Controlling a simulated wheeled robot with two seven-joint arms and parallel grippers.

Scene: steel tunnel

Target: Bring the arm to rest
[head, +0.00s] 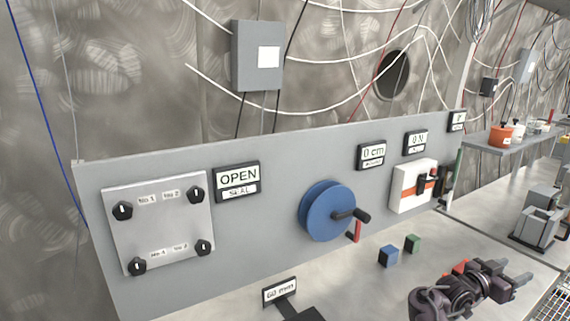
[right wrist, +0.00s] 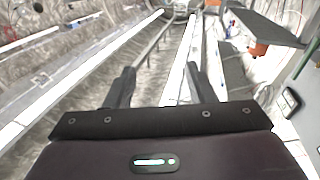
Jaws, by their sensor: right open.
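My right gripper (head: 513,277) is low at the right in the head view, above the bench surface and pointing right. In the right wrist view its two fingers (right wrist: 161,85) stand apart with nothing between them. It is clear of the panel (head: 290,160) and its fittings. My left gripper is not in view.
A blue cube (head: 388,256), a green cube (head: 412,243) and a partly hidden red block (head: 460,267) lie near the right arm. The panel carries a blue crank wheel (head: 327,211). A grey fixture (head: 538,218) stands at the right, below a shelf (head: 518,137) with containers.

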